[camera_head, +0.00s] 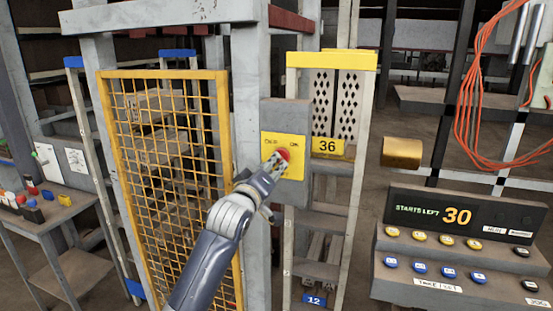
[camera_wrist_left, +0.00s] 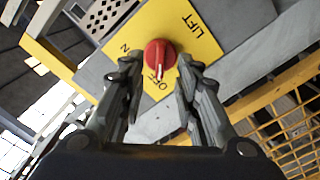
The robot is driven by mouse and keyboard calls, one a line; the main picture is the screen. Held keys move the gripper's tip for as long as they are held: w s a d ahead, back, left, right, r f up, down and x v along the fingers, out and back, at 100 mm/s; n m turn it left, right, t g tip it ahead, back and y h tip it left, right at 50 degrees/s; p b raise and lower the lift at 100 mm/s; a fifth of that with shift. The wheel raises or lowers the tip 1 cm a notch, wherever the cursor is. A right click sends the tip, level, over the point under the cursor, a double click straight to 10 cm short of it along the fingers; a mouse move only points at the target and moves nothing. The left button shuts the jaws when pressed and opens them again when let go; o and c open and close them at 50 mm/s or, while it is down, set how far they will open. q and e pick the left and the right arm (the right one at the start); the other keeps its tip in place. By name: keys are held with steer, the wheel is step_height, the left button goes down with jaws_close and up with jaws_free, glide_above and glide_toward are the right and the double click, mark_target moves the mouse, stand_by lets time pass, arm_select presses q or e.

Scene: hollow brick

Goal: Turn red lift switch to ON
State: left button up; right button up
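The red lift switch (camera_head: 283,154) is a round knob on a yellow plate (camera_head: 293,172) fixed to a grey box on the post. In the left wrist view, the knob (camera_wrist_left: 160,55) has its white pointer mark towards the word OFF; LIFT and ON are also printed on the plate (camera_wrist_left: 200,62). My left gripper (camera_head: 273,164) is at the knob, partly covering it in the head view. In the wrist view its two fingers (camera_wrist_left: 160,72) are open, one on each side of the knob. I cannot tell whether they touch it. My right gripper is not in view.
A yellow mesh gate (camera_head: 165,180) stands left of the post. A yellow-topped rack (camera_head: 331,60) stands behind right. A button console with display (camera_head: 457,216) is at lower right. A side table (camera_head: 45,215) is at left. Orange cables (camera_head: 480,90) hang at upper right.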

arm_select(q)
steer(key=shift+p+x, duration=0.5)
steer(key=shift+x, duration=1.6)
jaws_close()
